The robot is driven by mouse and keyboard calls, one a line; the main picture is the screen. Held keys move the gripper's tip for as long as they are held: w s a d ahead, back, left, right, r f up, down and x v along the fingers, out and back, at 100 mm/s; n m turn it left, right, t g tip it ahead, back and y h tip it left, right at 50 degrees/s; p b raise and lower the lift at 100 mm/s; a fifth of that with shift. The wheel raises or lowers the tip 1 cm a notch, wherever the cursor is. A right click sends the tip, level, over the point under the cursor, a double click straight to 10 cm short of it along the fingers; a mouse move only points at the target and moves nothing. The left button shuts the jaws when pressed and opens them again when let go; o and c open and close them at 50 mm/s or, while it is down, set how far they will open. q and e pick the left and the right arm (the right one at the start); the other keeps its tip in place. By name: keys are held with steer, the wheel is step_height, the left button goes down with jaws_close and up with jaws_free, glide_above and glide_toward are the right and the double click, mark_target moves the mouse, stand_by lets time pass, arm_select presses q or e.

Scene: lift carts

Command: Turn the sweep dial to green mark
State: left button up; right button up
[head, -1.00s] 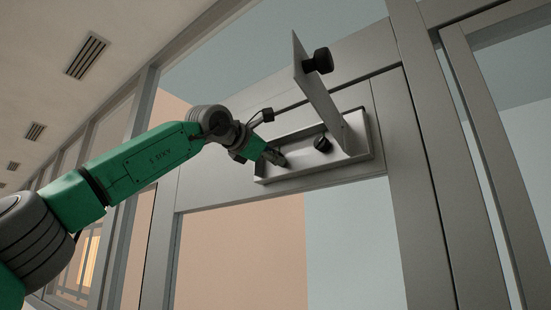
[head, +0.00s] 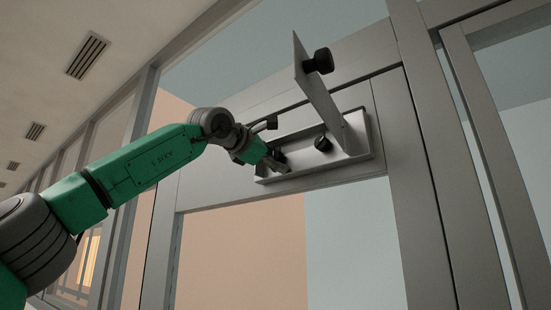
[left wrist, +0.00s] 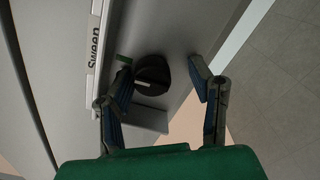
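The sweep dial (left wrist: 153,70) is a round black knob with a short pale line on it, in the left wrist view. A small green mark (left wrist: 124,60) shows at its upper left, beside a white label reading "Sweep" (left wrist: 95,45). My left gripper (left wrist: 160,68) is open, one finger at each side of the dial. The left finger is close to it, and contact is unclear; a gap shows on the right. In the head view, my left gripper (head: 274,161) is at the left end of the shallow control box (head: 310,164) and largely hides the dial there. My right gripper is not in view.
A second black knob (head: 322,144) stands in the box to the right. The box's raised cover (head: 318,88), with a black knob (head: 319,61), juts out above it. Metal door frame posts (head: 420,150) stand to the right.

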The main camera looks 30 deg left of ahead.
arm_select(q)
steer(key=shift+a+r, duration=0.15)
steer(key=shift+a, duration=0.05)
steer(key=shift+s, duration=0.25)
steer(key=s+a, duration=0.1)
steer(key=s, duration=1)
steer(key=shift+s, duration=0.15)
